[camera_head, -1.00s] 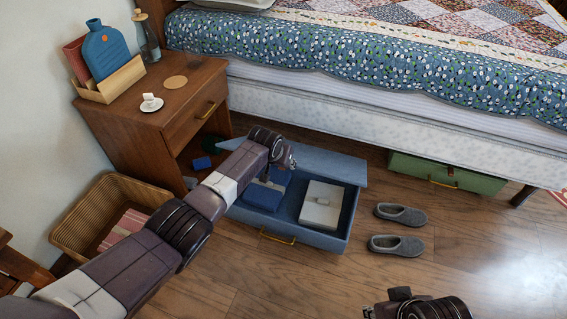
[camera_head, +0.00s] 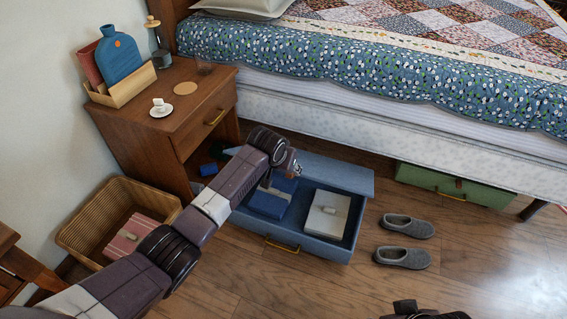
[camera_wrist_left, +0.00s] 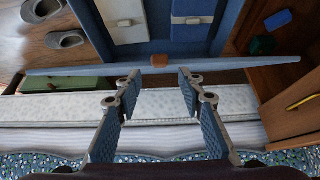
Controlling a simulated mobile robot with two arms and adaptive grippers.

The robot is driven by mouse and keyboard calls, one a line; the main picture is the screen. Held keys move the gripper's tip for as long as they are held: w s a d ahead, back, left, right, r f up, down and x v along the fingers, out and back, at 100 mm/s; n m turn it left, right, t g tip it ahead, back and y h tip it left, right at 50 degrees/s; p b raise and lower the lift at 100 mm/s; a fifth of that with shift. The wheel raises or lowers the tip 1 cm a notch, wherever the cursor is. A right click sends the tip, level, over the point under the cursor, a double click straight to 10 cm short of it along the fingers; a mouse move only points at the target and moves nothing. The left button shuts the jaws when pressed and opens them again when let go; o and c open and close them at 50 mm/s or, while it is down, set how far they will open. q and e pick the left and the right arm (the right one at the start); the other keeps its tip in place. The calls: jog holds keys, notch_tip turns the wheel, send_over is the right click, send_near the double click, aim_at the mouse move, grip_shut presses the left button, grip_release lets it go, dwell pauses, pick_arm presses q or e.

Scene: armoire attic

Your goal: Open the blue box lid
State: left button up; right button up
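The blue box (camera_head: 290,250) stands on the floor beside the bed, with a yellow handle on its front. Its top is open, and its blue lid (camera_head: 345,177) is tilted back at the bed side. Inside are a small blue box (camera_head: 269,203) and a white box (camera_head: 327,214). My left gripper (camera_head: 292,168) is over the lid's left part in the head view. In the left wrist view, my left gripper (camera_wrist_left: 158,85) is open and empty, its fingers apart near the lid edge (camera_wrist_left: 90,69) and its brown tab (camera_wrist_left: 159,60). My right arm's end (camera_head: 425,313) is mostly cut off at the bottom.
A wooden nightstand (camera_head: 150,128) stands left of the box, and a wicker basket (camera_head: 88,220) is in front of it. Grey slippers (camera_head: 404,257) lie to the right. A green box (camera_head: 450,187) is under the bed (camera_head: 400,130). The floor in front is clear.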

pick_arm(q)
jog(key=v, duration=0.6)
jog(key=shift+r, duration=0.2)
jog(key=shift+s, duration=0.1)
